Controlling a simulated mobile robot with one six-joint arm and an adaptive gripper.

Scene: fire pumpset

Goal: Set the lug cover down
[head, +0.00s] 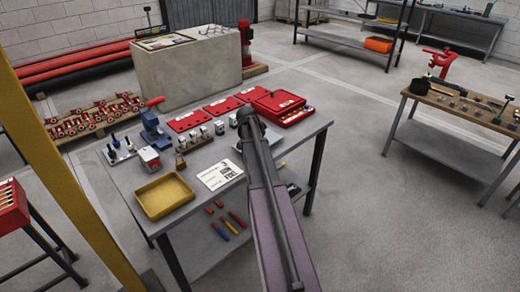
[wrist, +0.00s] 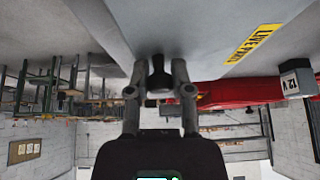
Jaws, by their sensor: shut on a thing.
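In the wrist view, my gripper (wrist: 158,66) is shut on a small black piece, which I take to be the lug cover (wrist: 157,80). The cover is between the two fingers, with its narrower end toward the grey surface (wrist: 110,20). That surface carries a yellow "LIVE PART" label (wrist: 252,43). I cannot tell whether the cover touches it. In the head view, my arm reaches over the grey workbench (head: 190,236), and its dark end hides the fingers and the cover.
A yellow tray (head: 165,197), a printed white card (head: 217,175) and a blue vise (head: 153,130) are on the bench. Red panels (head: 222,106) and an open red case (head: 285,106) are along its back. A block marked 12 V (wrist: 297,82) is at right in the wrist view.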

